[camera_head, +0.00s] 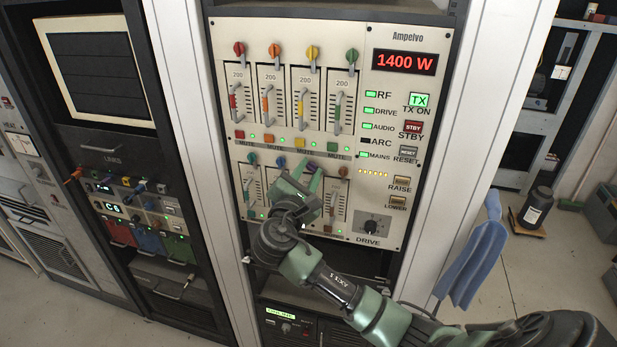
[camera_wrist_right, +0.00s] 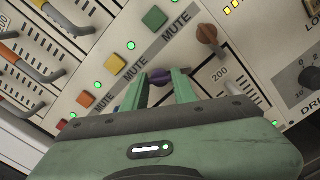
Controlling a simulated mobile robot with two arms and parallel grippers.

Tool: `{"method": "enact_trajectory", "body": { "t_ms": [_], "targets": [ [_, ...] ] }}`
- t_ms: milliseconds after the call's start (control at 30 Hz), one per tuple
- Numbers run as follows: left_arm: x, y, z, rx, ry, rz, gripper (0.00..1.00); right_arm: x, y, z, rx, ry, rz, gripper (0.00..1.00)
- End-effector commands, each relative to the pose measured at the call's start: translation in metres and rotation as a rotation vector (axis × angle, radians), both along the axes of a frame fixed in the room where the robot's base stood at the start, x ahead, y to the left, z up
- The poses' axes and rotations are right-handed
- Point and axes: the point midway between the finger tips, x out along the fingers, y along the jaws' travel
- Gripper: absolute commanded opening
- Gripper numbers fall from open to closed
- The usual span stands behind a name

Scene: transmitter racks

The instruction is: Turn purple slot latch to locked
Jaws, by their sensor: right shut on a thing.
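The purple slot latch (camera_wrist_right: 160,76) is a small purple knob at the top of one lower-row slot on the Ampelvo panel. In the wrist view it sits between the two green fingertips of my right gripper (camera_wrist_right: 158,80), which is shut on it. In the head view the purple latch (camera_head: 310,167) shows just beyond my right gripper (camera_head: 305,180), and the gripper covers most of that slot. Which way the latch is turned is hard to tell. My left gripper is not in view.
A brown latch (camera_head: 343,171) is close to the right of the purple one, and a blue latch (camera_head: 281,161) to its left. Mute buttons (camera_wrist_right: 154,18) lie just above. The DRIVE knob (camera_head: 371,226) is at lower right. A blue cloth (camera_head: 474,262) hangs beside the rack.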

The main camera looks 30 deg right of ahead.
Motion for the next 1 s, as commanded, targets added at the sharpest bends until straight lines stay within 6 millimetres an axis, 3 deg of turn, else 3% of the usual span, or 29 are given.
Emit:
{"method": "enact_trajectory", "body": {
  "t_ms": [600,1000],
  "targets": [
    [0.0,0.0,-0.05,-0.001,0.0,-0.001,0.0,0.0,0.001,-0.006,0.382,-0.442,-0.002,0.0],
    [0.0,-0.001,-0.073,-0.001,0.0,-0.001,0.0,0.0,0.001,-0.005,0.565,-0.651,-0.002,0.0]
  ]
}}
